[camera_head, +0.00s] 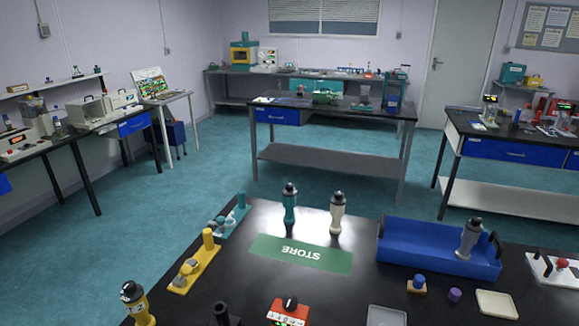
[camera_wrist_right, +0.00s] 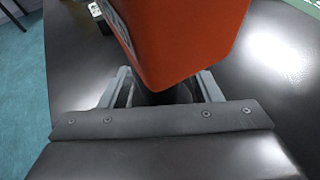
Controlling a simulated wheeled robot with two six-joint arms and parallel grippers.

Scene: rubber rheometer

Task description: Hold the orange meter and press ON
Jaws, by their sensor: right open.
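The orange meter (camera_head: 289,313) shows at the bottom edge of the head view, with a black knob on top and a pale marked face; its lower part is cut off. In the right wrist view a large orange body (camera_wrist_right: 182,38), apparently the same meter, fills the upper middle. My right gripper (camera_wrist_right: 164,82) is open, its two grey fingers on either side of the lower end of the orange body. I cannot tell whether they touch it. The ON button cannot be made out. My left gripper is not in view.
On the black table, a green STORE mat (camera_head: 300,254) lies behind the meter. A teal bottle (camera_head: 290,203) and a pale bottle (camera_head: 337,212) stand behind the mat. A blue tray (camera_head: 420,256) is at right, a yellow rack (camera_head: 193,265) at left, and a yellow bottle (camera_head: 136,303) at front left.

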